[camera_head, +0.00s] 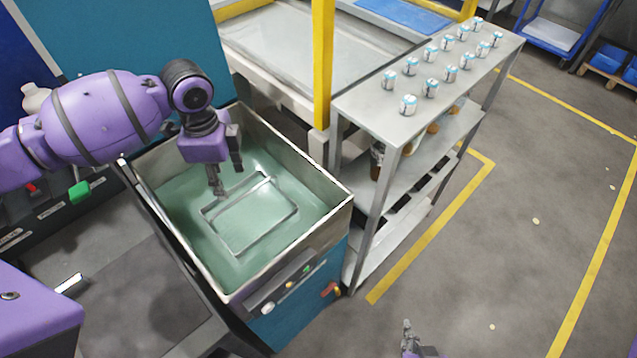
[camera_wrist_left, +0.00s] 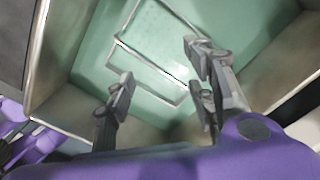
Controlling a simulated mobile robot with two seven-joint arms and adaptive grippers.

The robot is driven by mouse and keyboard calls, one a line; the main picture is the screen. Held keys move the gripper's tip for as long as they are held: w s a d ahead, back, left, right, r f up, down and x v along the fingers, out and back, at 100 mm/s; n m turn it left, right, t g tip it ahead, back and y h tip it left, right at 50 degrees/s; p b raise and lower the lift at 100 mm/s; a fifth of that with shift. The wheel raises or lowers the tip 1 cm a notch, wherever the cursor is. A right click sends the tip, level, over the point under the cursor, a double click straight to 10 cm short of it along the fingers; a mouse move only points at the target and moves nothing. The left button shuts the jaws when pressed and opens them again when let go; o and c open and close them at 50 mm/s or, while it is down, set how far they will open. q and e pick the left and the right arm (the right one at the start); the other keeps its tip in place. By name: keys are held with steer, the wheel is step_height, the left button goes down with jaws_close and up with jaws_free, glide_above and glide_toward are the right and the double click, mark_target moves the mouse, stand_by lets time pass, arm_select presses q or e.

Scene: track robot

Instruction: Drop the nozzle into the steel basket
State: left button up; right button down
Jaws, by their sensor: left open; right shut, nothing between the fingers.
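A thin steel rectangular rim, which looks like the basket (camera_head: 250,247), shows in the green liquid of an open steel-walled tank. It also shows in the left wrist view (camera_wrist_left: 150,64). My left gripper (camera_head: 227,180) hangs fingers down over the tank, above the far left part of that rim. In the left wrist view its fingers (camera_wrist_left: 160,72) are spread, with nothing between them. My right gripper (camera_head: 408,338) is at the bottom edge of the head view, shut and empty over the floor, partly cut off. I cannot make out a nozzle in either view.
The tank walls (camera_head: 318,225) surround the left gripper. A steel shelf unit (camera_head: 372,122) with several small cans on top stands right of the tank. A yellow post (camera_head: 322,65) rises behind the tank. The floor (camera_head: 500,225) at the right is mostly clear.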

arm_select(q)
step_height(320, 180, up, 12)
stand_by(0.6)
stand_by(0.4)
